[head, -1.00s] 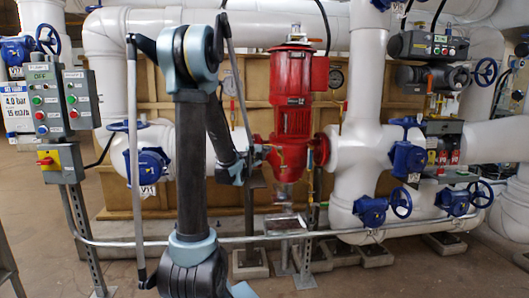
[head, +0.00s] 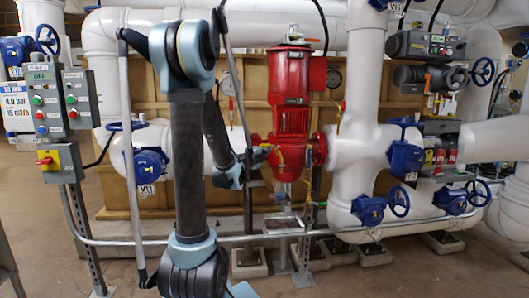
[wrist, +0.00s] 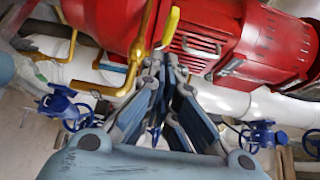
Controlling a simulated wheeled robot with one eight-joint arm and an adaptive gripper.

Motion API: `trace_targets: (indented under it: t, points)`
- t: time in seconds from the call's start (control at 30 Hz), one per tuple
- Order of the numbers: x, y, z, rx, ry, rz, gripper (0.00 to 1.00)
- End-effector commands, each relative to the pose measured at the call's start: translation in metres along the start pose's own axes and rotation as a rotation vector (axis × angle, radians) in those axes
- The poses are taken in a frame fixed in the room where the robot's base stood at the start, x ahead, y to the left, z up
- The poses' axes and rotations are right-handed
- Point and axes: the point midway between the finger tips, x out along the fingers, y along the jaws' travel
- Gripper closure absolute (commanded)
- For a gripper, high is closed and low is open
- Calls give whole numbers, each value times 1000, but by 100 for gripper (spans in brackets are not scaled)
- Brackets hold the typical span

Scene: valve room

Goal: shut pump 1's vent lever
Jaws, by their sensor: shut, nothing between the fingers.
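The red pump (head: 291,95) stands upright in the middle of the head view and fills the top of the wrist view (wrist: 260,45). In the wrist view a yellow lever (wrist: 171,26) lies just beyond my fingertips, beside a bent yellow pipe (wrist: 139,55) at the pump's side. My gripper (wrist: 166,58) is shut and empty. Its tips are close to the lever's near end; I cannot tell if they touch. In the head view my gripper (head: 259,153) is small, at the pump's lower left, and the lever is hard to make out there.
White pipes with blue valves (head: 149,165) stand left and right of the pump. A control panel (head: 58,100) is at the left. A grey conduit (head: 330,231) runs low across the front. Wooden crating (head: 115,190) stands behind. Floor is open at lower left.

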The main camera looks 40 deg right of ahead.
Motion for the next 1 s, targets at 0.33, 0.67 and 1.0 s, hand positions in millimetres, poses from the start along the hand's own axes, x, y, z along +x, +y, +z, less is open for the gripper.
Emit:
trace_targets:
  t: [0.33,0.67,1.0]
  points:
    - [-61,0,12,0,-1,0,100]
    - [-92,0,20,0,-2,0,100]
    - [-94,0,21,0,-2,0,100]
